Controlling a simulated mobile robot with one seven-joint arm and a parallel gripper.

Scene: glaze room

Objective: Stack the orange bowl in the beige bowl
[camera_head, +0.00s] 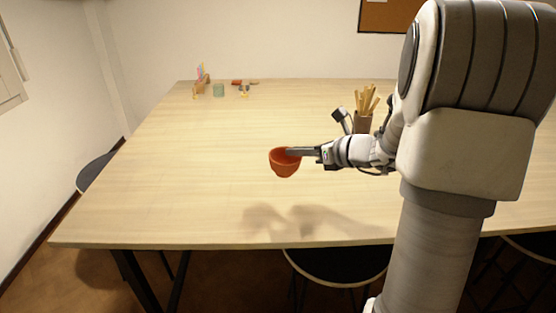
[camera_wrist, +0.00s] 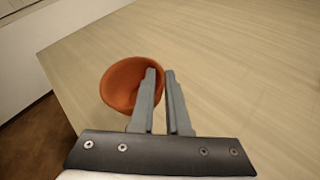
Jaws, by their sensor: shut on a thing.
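The orange bowl (camera_head: 284,168) is held above the wooden table, opening upward and slightly tilted. My gripper (camera_head: 291,152) is shut on its rim from the right side. In the wrist view the orange bowl (camera_wrist: 122,86) shows at the left finger of my gripper (camera_wrist: 160,72), with its right edge partly hidden by that finger. I cannot make out a beige bowl in either view; my arm covers part of the table's right side.
The table (camera_head: 180,190) is mostly bare at the left and centre. A holder with wooden sticks (camera_head: 365,108) stands behind my wrist. A green cup (camera_head: 219,90) and several small items stand at the back left. Stools (camera_head: 340,262) are at the front edge.

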